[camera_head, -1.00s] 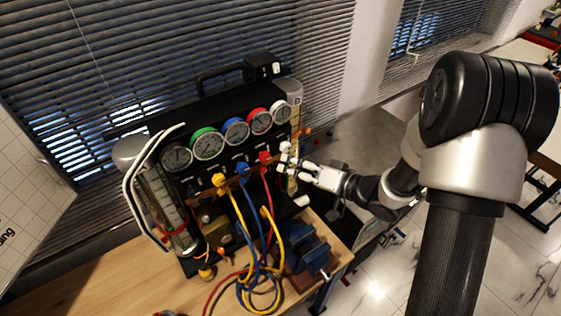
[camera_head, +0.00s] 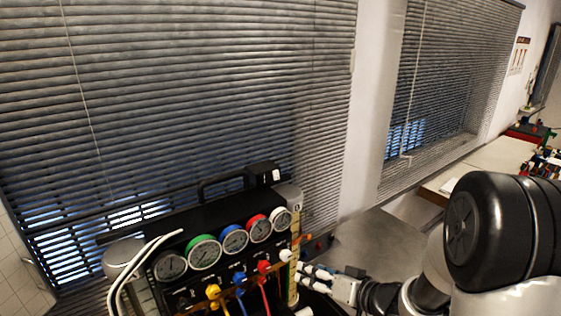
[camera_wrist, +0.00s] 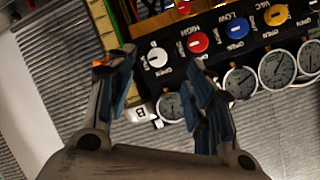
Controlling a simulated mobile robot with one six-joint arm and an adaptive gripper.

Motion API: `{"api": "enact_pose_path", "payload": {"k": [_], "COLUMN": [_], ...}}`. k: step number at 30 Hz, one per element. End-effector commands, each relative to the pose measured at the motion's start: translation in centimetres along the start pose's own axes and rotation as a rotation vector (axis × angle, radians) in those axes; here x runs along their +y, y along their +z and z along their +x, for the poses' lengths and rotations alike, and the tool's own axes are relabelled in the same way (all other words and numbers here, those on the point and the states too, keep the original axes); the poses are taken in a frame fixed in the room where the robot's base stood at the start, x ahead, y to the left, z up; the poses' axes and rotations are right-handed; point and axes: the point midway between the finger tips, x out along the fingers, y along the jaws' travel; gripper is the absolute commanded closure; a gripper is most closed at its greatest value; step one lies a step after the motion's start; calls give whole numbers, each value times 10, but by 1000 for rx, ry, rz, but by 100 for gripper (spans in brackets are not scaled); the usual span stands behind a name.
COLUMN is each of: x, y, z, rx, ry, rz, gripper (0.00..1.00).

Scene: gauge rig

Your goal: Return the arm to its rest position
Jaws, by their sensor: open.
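My gripper (camera_head: 318,279) is at the right end of the gauge rig (camera_head: 185,239) in the head view, close to its white knob (camera_head: 285,255). In the wrist view my gripper (camera_wrist: 158,72) has its two fingers spread apart, with nothing between them. The white knob (camera_wrist: 157,58) shows beyond the fingertips, beside red, blue and yellow knobs on the black panel. I cannot tell the exact gap between fingertips and knob. My arm (camera_head: 490,235) reaches in from the lower right.
The rig carries a row of gauges (camera_head: 233,239) with coloured rims, and hoses hang below. White curved tubes (camera_head: 135,270) stand at its left. Blinds (camera_head: 180,90) cover the windows behind. A grey surface (camera_head: 375,243) behind my gripper looks clear.

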Motion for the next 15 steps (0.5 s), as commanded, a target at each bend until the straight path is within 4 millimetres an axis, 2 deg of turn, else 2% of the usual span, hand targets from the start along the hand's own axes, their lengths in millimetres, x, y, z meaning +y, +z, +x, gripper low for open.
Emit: {"api": "enact_pose_path", "payload": {"k": [2,4,8,11,14,15], "x": [21,37,55,59,54,49], "y": [-9,-17,-18,-3,29,46], "z": [-4,-18,-58,-94,-129,-141], "rx": [19,22,-2,-48,-122,-158], "ry": [156,307,552,700,801,825], "rz": [-107,-179,-249,-252,-224,-206], "gripper": [52,52,52,52,52,52]}}
